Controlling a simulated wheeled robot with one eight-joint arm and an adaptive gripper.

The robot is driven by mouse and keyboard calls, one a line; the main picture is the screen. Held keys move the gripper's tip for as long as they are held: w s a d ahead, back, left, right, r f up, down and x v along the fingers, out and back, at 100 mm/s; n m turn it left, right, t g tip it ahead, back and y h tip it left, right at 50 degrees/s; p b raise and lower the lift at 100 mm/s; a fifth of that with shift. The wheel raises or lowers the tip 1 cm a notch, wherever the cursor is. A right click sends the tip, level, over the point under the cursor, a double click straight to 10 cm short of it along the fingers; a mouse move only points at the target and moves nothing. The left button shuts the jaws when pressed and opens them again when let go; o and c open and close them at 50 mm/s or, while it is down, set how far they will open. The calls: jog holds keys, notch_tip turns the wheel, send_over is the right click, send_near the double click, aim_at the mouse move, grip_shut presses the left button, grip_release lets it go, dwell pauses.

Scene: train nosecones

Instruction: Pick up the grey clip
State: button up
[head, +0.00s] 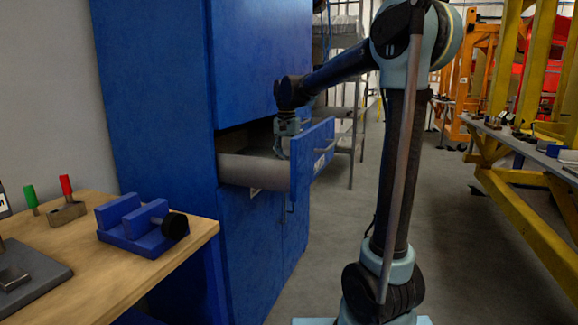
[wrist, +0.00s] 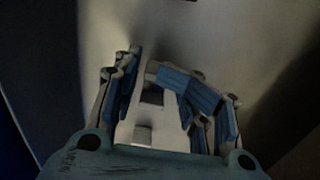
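My gripper (head: 287,135) reaches down into the open drawer (head: 252,172) of the blue cabinet. In the wrist view its blue-padded fingers (wrist: 144,62) are partly bent inward, with a gap between the tips. A small dark grey piece (wrist: 151,97) shows in that gap, with a pale grey block (wrist: 142,133) below it in the picture. They may be the grey clip, but shadow and the fingers keep me from being sure. I see no grip on either piece.
The drawer front (head: 312,158) and cabinet body (head: 160,100) stand close around my gripper. A wooden table (head: 95,262) at left holds a blue vise (head: 142,226), and red- and green-handled tools. Shelving and yellow frames (head: 530,225) stand at right, with open floor between.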

jog(key=c, duration=0.4)
jog(key=shift+r, duration=0.15)
jog(key=shift+c, duration=0.2)
jog(key=shift+r, duration=0.3)
jog(key=shift+c, duration=0.9)
notch_tip(320, 180, up, 9)
jog(key=shift+r, duration=0.1)
grip_shut()
jog(key=o, duration=1.9)
grip_release()
